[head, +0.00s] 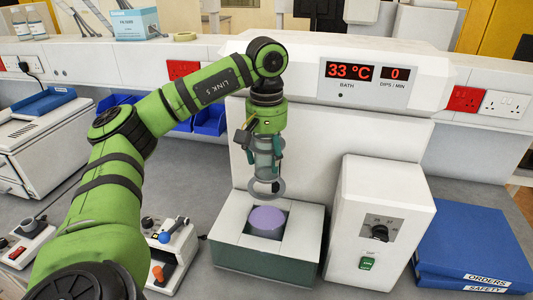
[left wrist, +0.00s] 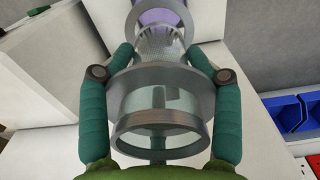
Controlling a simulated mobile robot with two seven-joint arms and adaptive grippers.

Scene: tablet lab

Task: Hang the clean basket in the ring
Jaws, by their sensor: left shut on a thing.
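My left gripper (head: 266,150) is shut on the basket (head: 264,160), a clear upright cylinder. It hangs below the wrist, above the bath. In the left wrist view, the basket (left wrist: 160,128) has a metal top rim, a wide grey flange and a mesh lower part, with the teal fingers (left wrist: 160,78) on either side. The grey ring (head: 266,188) is just below the basket, over the purple liquid (head: 267,222). The ring also shows at the top of the left wrist view (left wrist: 133,22). I cannot tell whether the mesh end is inside the ring. My right gripper is not in view.
The white machine (head: 300,125) stands close behind the basket, its display reading 33 °C and 0 dips/min. A control box (head: 385,215) with a knob is to the right. Blue binders (head: 475,245) lie at far right. Small instruments (head: 172,245) stand left of the bath.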

